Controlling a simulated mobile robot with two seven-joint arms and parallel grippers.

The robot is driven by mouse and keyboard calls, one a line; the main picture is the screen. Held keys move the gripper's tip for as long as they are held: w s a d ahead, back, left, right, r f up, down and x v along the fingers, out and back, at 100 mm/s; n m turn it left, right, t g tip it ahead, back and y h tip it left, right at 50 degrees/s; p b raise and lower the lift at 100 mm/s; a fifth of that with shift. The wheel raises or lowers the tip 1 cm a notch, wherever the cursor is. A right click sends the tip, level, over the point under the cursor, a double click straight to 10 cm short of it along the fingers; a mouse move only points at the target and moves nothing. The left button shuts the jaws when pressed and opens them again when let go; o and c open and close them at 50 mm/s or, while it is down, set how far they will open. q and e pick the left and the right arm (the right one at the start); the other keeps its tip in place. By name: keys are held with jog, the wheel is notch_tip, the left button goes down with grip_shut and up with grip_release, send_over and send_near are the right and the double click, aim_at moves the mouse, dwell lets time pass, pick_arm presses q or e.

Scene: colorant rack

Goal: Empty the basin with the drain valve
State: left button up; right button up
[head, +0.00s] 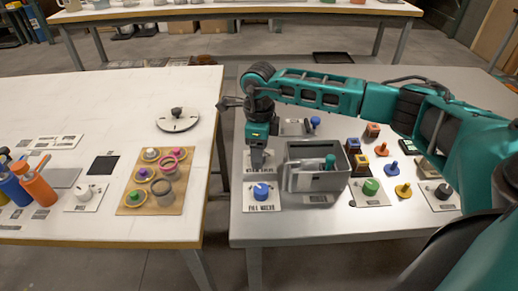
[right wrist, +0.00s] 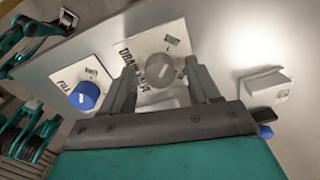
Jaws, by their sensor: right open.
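The drain valve is a grey round knob on a white plate marked DRAIN VALVE (right wrist: 143,38), seen in the right wrist view. My right gripper (right wrist: 163,80) is open, with its two fingers on either side of the grey knob (right wrist: 160,71). I cannot tell whether they touch it. In the head view my right gripper (head: 257,160) points down over this plate, left of the grey basin (head: 318,181), and hides the knob. The basin holds a teal-green item (head: 330,161); its liquid level is unclear. My left gripper is not in view.
The blue fill valve knob (head: 261,190) sits just in front of the drain plate; it also shows in the right wrist view (right wrist: 84,95). Coloured knobs and a green knob (head: 371,186) stand right of the basin. A gap separates this table from the left table (head: 60,115).

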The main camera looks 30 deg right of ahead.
notch_tip(320, 180, up, 13)
jog(key=shift+p, duration=0.35)
jog(key=shift+f, duration=0.1)
dwell(0.6)
